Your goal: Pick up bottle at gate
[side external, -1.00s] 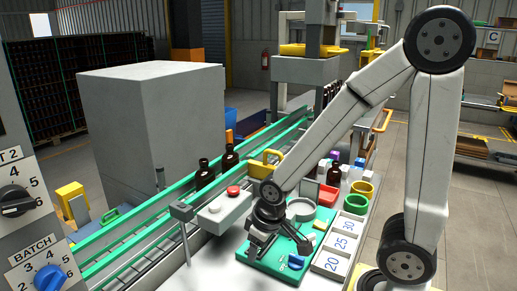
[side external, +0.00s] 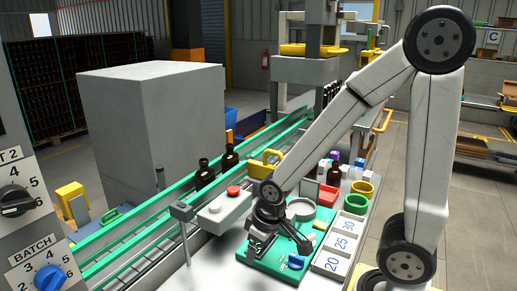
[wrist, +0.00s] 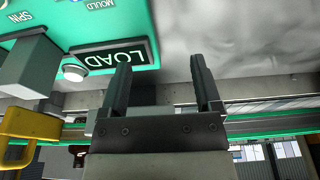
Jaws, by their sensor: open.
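Two dark amber bottles stand upright on the green-railed conveyor in the side view: a front one (side external: 205,174) and one just behind it to the right (side external: 229,158). I cannot tell for certain which part is the gate. My gripper (side external: 274,243) is to the right of the bottles and nearer the camera, low over the green panel. In the wrist view my gripper (wrist: 160,64) has its two dark fingers apart with nothing between them. A LOAD label (wrist: 108,56) on the green panel lies close to the left finger. No bottle shows clearly in the wrist view.
A grey box with a red button (side external: 233,191) and a yellow handle (side external: 265,160) stand between the conveyor and my gripper. The green panel (side external: 262,262) carries a blue knob (side external: 296,262) and a round ring. Numbered trays (side external: 340,245) and yellow cups (side external: 364,189) are at right.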

